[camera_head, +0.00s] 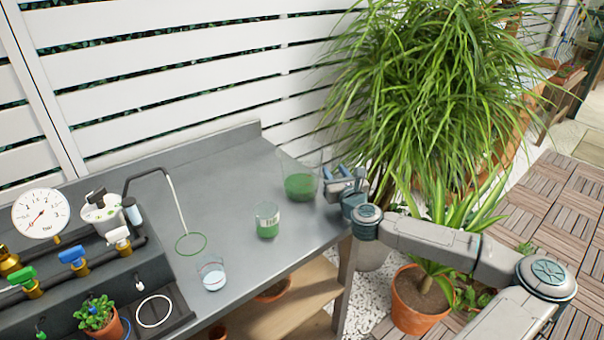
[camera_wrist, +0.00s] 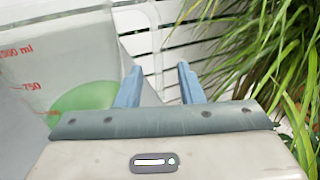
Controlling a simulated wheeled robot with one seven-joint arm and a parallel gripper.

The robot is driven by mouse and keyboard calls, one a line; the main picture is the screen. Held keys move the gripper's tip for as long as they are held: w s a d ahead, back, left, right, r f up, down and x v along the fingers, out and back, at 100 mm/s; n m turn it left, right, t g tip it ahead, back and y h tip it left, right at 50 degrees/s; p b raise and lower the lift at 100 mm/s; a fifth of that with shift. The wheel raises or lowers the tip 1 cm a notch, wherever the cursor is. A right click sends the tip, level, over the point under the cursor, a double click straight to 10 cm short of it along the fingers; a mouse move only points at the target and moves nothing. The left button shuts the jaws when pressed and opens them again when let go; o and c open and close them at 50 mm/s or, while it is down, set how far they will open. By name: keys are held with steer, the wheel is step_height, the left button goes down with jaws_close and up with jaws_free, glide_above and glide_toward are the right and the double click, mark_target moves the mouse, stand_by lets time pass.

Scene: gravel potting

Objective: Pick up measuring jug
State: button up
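The measuring jug (camera_head: 301,185) is a large clear vessel with green contents, upright on the grey bench near its right end. In the wrist view the jug (camera_wrist: 55,60) fills the left side, with red marks reading 750 and higher. A clear curved strip, which looks like its handle (camera_wrist: 155,42), rises in line with the gap between my fingers. My gripper (camera_head: 335,171) is just right of the jug. In the wrist view my gripper's two blue fingers (camera_wrist: 160,85) are apart, with nothing clearly held between them. Whether a finger touches the jug cannot be told.
A smaller clear beaker with green contents (camera_head: 267,221) and a glass with pale contents (camera_head: 211,275) stand on the bench (camera_head: 235,180). A green ring (camera_head: 191,244) lies left of them. A gauge (camera_head: 41,213) and valves are far left. Leafy plants (camera_head: 430,90) crowd the right.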

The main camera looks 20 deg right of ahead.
steer(key=shift+w, duration=0.95)
jaws_close()
steer(key=shift+r, duration=0.2)
